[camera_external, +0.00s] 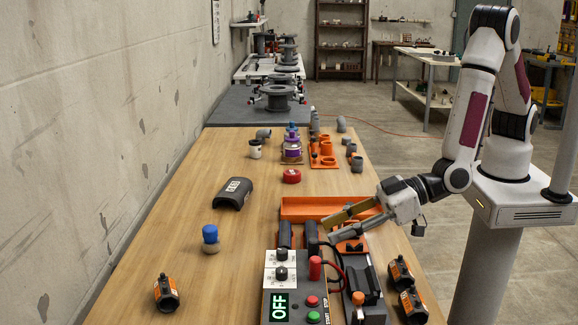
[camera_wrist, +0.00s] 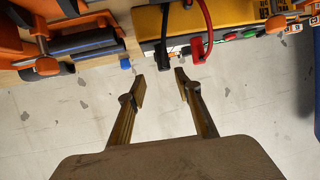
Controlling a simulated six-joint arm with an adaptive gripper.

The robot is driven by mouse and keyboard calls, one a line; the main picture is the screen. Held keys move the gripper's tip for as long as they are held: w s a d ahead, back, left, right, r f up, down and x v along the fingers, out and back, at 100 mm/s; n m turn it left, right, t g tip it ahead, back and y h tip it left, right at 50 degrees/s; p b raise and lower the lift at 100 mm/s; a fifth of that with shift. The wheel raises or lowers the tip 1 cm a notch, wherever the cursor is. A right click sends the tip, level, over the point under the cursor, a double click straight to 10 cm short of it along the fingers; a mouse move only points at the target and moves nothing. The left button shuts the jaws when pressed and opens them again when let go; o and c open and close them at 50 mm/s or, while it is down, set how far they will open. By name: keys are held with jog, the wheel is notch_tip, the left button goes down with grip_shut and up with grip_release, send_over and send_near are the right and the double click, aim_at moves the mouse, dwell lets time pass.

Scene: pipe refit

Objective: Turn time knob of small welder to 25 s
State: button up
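The welder (camera_external: 299,294) stands at the near end of the bench, with a lit display (camera_external: 280,307) reading OFF. Two black knobs, an upper one (camera_external: 281,254) and a lower one (camera_external: 281,273), sit on white dial plates. The dial marks are too small to read, and I cannot tell which knob is for time. My gripper (camera_external: 329,229) is open and empty, behind and to the right of the knobs, apart from them.
A red plug (camera_external: 316,268) and cables stand right of the knobs. Red (camera_external: 312,301) and green (camera_external: 314,317) buttons are below it. An orange tray (camera_external: 300,208) lies behind the welder. The bench's left middle is mostly clear.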

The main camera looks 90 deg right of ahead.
aim_at(285, 250)
jog(key=shift+x, duration=5.6)
grip_shut()
